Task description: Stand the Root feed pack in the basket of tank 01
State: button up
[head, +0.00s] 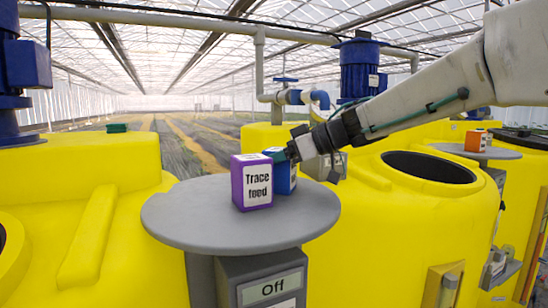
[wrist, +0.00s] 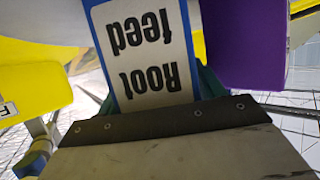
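The Root feed pack (head: 287,182) is blue with a white label and stands on the round grey table, right of and close behind the Trace feed pack. In the wrist view the Root feed pack (wrist: 150,50) appears upside down and fills the upper middle. My gripper (head: 284,154) reaches in from the right at the pack's top. In the wrist view its teal fingers (wrist: 155,110) show at both sides of the pack. I cannot tell whether they press on it. I cannot make out the basket or which tank is 01.
The purple Trace feed pack (head: 252,182) stands beside the Root feed pack. The grey table (head: 185,222) has bare room at its left and front. Yellow tanks (head: 85,200) stand around it; the right one has a dark round opening (head: 430,168). An orange pack (head: 475,140) stands farther right.

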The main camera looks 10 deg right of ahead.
jog(key=shift+r, duration=0.15)
jog(key=shift+s+d+r, duration=0.15)
jog(key=shift+d+r, duration=0.05)
jog(key=shift+d, duration=0.1)
jog(key=v, duration=1.1)
jog(key=shift+s+d, duration=0.1)
jog(key=shift+s, duration=0.05)
